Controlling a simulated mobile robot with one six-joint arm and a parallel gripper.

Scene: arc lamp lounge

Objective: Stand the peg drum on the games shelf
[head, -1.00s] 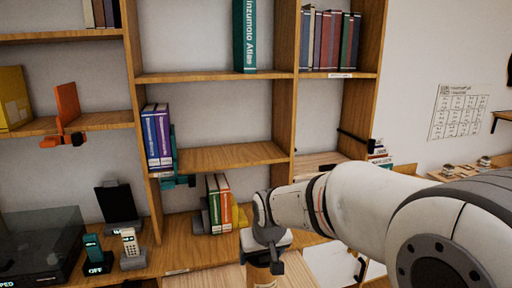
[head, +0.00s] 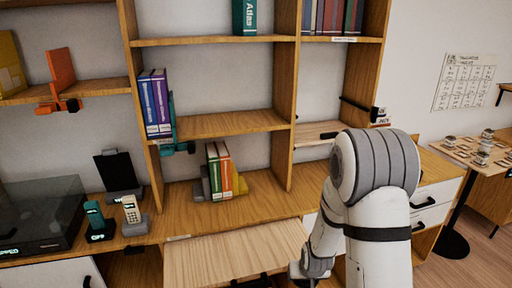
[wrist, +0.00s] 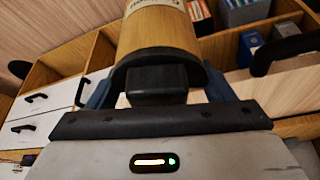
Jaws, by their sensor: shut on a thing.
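The peg drum (wrist: 158,35) is a wood-coloured cylinder with a dark rim and a pale printed label. My gripper (wrist: 160,88) is shut on it, one blue-grey finger on each side, in the wrist view. In the head view the wrist sits at the bottom edge, in front of the pulled-out wooden board; the fingers and drum are out of frame. The wooden shelf unit (head: 290,120) fills the back. Its labels are too small to read, so I cannot tell which board is the games shelf. The middle board (head: 225,124) is mostly bare.
Purple books (head: 155,105) stand at the middle board's left end. Green and red books (head: 218,170) stand on the counter below. A pull-out board (head: 235,255) juts forward. Phones (head: 132,210) and a turntable (head: 35,215) are left. A games table (head: 475,150) stands right.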

